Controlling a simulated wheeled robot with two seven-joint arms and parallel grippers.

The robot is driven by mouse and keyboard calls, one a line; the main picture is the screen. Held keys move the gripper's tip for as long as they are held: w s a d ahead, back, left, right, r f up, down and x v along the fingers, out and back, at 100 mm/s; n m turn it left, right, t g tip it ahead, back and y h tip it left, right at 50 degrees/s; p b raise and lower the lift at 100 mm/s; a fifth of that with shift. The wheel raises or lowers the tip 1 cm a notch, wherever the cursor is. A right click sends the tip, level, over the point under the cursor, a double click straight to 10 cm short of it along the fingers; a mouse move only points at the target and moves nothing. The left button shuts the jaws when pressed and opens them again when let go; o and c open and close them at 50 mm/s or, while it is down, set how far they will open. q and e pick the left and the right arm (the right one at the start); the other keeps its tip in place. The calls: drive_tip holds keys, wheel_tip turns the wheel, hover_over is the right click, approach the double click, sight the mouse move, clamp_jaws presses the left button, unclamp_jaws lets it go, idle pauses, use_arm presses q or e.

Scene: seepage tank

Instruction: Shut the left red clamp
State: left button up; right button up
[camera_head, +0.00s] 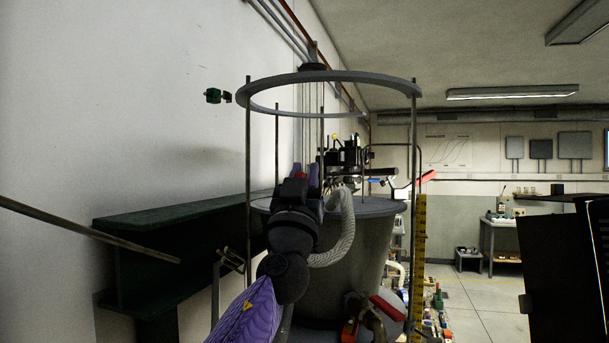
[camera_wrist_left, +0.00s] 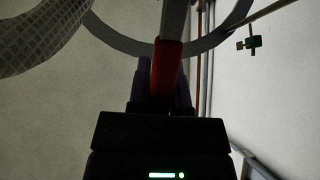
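My left gripper (camera_head: 306,172) reaches to the tank from below, seen from behind in the head view. In the left wrist view its two purple fingers (camera_wrist_left: 164,85) stand close on either side of a red clamp handle (camera_wrist_left: 168,65), which fills the space between them. A pale metal strip runs on from the handle at the top. In the head view the left red clamp is mostly hidden by the gripper; only a small bit of red (camera_head: 299,174) shows. Another red handle (camera_head: 426,177) sticks out tilted at the tank's right side. My right gripper is not in view.
The grey tank (camera_head: 362,250) stands under a metal ring (camera_head: 330,77) on thin posts. A ribbed hose (camera_head: 342,230) hangs beside my left wrist. A dark green beam (camera_head: 180,225) lies along the left wall. More red handles (camera_head: 386,307) sit low in front. Floor is open at right.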

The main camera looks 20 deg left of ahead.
use_arm(q)
clamp_jaws()
idle(0.9)
